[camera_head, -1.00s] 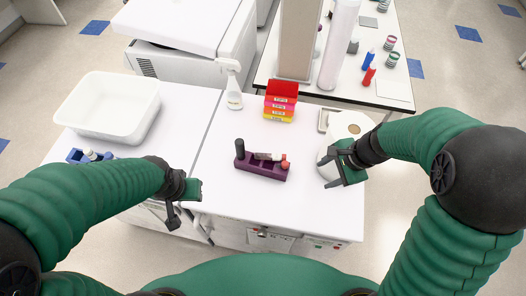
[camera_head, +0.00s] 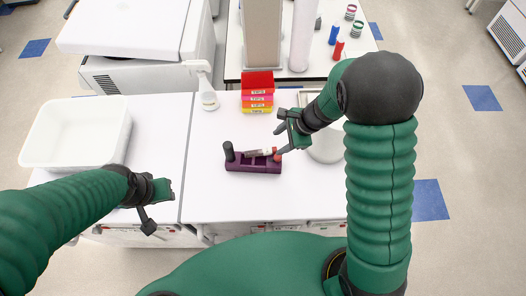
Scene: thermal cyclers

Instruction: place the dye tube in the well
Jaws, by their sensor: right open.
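A purple rack (camera_head: 252,167) stands on the white bench. A small tube (camera_head: 258,153) with a pale label lies along the top of the rack, with a red cap (camera_head: 277,156) at its right end. Whether this is the dye tube, I cannot tell for sure. A dark upright piece (camera_head: 229,151) stands at the rack's left end. My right gripper (camera_head: 281,137) is open and empty, just above and behind the red cap. My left gripper (camera_head: 160,206) is open and empty over the bench's front edge, left of the rack. The well openings are too small to make out.
Stacked red, pink and yellow boxes (camera_head: 257,96) stand behind the rack. A white bottle (camera_head: 208,95) is left of them. A white bin (camera_head: 70,133) is at far left. A round white container (camera_head: 326,147) is partly hidden behind my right arm. The bench front is clear.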

